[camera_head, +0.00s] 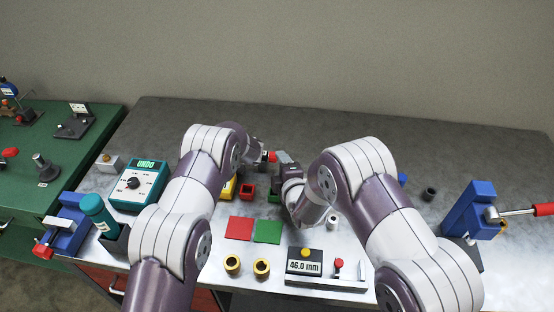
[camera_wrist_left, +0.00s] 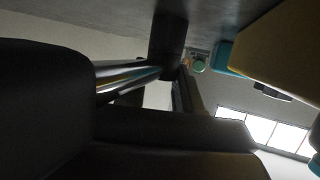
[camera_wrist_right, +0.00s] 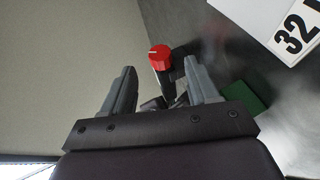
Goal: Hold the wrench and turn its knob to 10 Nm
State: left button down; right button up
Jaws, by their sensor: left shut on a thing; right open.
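The torque wrench's red knob (camera_head: 272,157) shows in the head view between my two hands, near the back of the table. In the right wrist view the red knob (camera_wrist_right: 160,57), with a pale mark, stands just past the tips of my open right gripper (camera_wrist_right: 165,82), roughly between its fingers. A dark shaft runs below the knob. My left gripper is shut on the wrench, whose shiny metal shaft (camera_wrist_left: 130,77) crosses the left wrist view. In the head view my left arm hides most of the wrench. I cannot read the wrench's scale.
Red (camera_head: 239,228) and green (camera_head: 268,232) squares lie in the middle. A gauge reading 46.0 mm (camera_head: 304,267) is in front. A blue stand (camera_head: 477,207) is at right.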

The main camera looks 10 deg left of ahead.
jog(key=x, duration=0.5)
jog(key=c, duration=1)
jog(key=shift+w+r+g, duration=0.1)
jog(key=shift+r+g, duration=0.1)
jog(key=shift+g, duration=0.3)
jog(key=shift+c, duration=0.2)
jog(key=m+g+h, duration=0.1)
jog(key=g, duration=0.2)
jog(key=shift+r, duration=0.1)
jog(key=o, duration=1)
jog(key=shift+o, duration=0.2)
jog(key=shift+d, duration=0.1)
jog(key=v, duration=1.2)
